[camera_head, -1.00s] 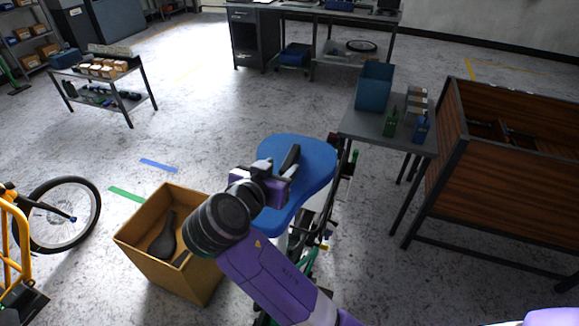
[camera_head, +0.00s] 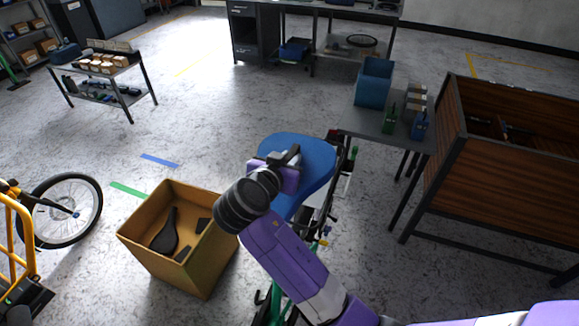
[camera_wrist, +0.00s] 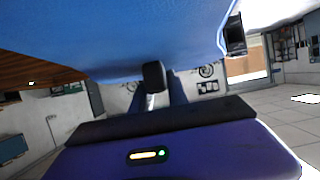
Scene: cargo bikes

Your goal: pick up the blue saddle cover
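The blue saddle cover (camera_head: 312,160) lies spread out, broad and smooth, over the bike in the middle of the head view. My gripper (camera_head: 288,157) is at its left part, with a dark finger showing against the blue. In the wrist view the cover (camera_wrist: 150,35) fills the top of the picture, very close. One dark finger (camera_wrist: 153,76) overlaps its lower edge there. The other finger is not clearly seen, so I cannot tell whether the fingers are closed on the cover.
A cardboard box (camera_head: 205,270) holding a dark saddle (camera_head: 168,234) stands left of my arm. A grey table (camera_head: 378,128) with a blue bin (camera_head: 374,84) and bottles is behind right. A large wooden crate (camera_head: 510,180) stands at right. A bicycle wheel (camera_head: 62,210) is at left.

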